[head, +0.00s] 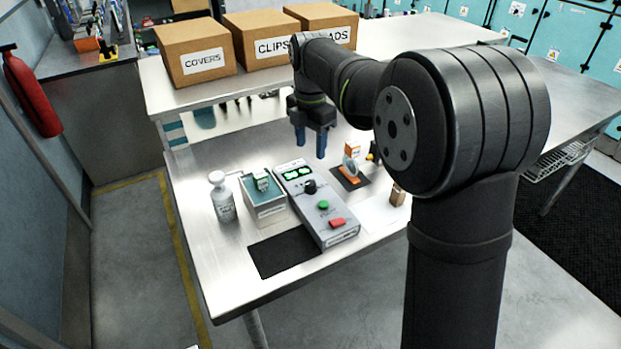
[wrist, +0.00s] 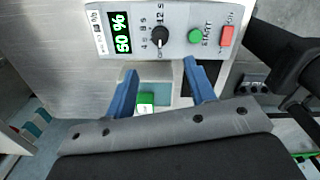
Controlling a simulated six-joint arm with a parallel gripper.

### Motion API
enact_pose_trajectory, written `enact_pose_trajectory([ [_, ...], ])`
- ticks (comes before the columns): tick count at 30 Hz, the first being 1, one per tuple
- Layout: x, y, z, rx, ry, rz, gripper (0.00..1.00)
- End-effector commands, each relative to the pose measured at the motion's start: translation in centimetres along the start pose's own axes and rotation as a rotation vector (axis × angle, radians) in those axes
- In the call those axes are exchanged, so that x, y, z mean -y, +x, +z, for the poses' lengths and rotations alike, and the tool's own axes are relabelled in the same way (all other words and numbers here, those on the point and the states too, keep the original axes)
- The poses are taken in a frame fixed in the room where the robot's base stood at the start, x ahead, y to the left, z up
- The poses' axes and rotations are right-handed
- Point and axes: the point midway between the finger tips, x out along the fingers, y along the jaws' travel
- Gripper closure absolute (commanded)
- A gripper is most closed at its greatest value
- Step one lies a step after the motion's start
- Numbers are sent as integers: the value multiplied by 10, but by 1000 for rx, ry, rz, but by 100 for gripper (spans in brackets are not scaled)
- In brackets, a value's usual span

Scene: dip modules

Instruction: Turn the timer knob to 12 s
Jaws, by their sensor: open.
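The timer knob (head: 310,187) is a black dial on the grey control box (head: 335,238). In the wrist view the knob (wrist: 159,37) has printed numbers around it, with "12 s" near its upper side. A pale mark shows on the knob, but I cannot tell exactly which number it points to. My gripper (head: 310,146) is open and empty above the table, behind the control box. In the wrist view its blue fingertips (wrist: 161,66) are spread apart, with the knob beyond them, apart from both.
The box has a lit green display (head: 297,172), a green button (head: 323,205) and a red switch (head: 337,223). A bath with teal contents (head: 263,209) and a spray bottle (head: 223,197) stand left. An orange-and-white item (head: 351,163) stands right. Cardboard boxes (head: 262,40) stand behind.

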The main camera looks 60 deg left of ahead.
Motion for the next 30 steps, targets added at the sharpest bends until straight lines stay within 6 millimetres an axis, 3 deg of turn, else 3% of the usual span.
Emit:
enact_pose_trajectory([
  [9,0,71,0,-1,1,-3,50],
  [15,0,101,0,0,1,-1,50],
  [21,0,113,0,1,1,1,50],
  [29,0,114,0,1,1,1,50],
  [30,0,114,0,1,1,1,56],
])
